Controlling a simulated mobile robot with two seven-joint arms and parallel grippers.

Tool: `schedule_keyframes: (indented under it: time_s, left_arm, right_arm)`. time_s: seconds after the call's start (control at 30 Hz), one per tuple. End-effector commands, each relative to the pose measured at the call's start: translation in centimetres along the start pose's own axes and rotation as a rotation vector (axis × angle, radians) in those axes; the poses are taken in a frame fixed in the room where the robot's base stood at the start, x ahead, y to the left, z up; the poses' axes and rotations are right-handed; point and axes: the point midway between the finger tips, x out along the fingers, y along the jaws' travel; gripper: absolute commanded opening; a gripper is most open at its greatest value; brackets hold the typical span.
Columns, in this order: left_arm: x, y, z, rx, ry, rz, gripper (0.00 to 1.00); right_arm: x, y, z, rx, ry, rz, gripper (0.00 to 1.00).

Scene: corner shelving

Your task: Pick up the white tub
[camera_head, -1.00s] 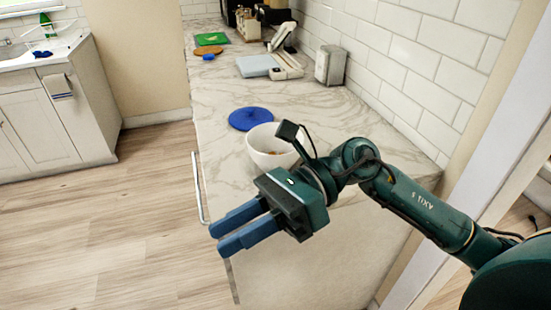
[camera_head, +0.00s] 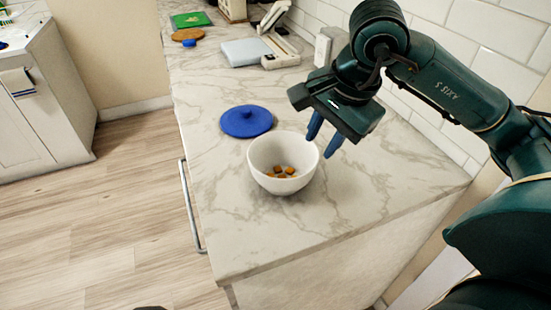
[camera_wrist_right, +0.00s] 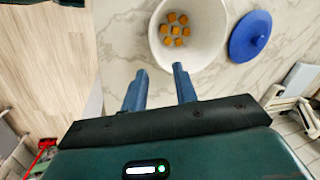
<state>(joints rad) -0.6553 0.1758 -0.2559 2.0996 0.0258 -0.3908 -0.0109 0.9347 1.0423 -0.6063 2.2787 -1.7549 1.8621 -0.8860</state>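The white tub (camera_head: 283,180) is a round open bowl standing upright on the marble counter, with several small orange-brown cubes (camera_head: 280,173) inside. It also shows in the right wrist view (camera_wrist_right: 206,50), just beyond the fingertips. My right gripper (camera_head: 321,143) is above the counter at the tub's right rim, with blue fingers pointing down. The fingers are apart with nothing between them, as the right wrist view (camera_wrist_right: 160,68) shows. I cannot tell whether a finger touches the rim. My left gripper is not in view.
A blue lid (camera_head: 246,121) with a knob lies flat just behind the tub. A kitchen scale (camera_head: 280,52), a pale blue board (camera_head: 243,53) and a green board (camera_head: 190,19) lie farther back. The tiled wall is on the right. The counter in front of the tub (camera_head: 270,235) is clear.

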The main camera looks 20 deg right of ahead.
Motion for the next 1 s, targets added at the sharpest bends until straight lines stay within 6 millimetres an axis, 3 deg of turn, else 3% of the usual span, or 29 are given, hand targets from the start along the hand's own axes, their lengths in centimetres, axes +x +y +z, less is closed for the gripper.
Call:
schedule_keyframes:
  time_s: [0.3,0.57,0.8,1.0]
  left_arm:
    - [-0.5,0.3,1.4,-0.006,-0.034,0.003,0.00]
    - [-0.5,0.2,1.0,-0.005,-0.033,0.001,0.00]
    - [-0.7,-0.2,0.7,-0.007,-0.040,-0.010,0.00]
    - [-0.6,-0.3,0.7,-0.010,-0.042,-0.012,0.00]
  right_arm:
    - [5.8,0.1,0.2,0.001,-0.004,0.005,0.29]
    - [7.7,0.1,0.4,0.000,-0.004,0.004,0.29]
    - [11.2,0.1,1.0,0.002,-0.005,0.004,0.29]
    - [12.2,0.1,0.9,0.000,-0.003,0.001,0.29]
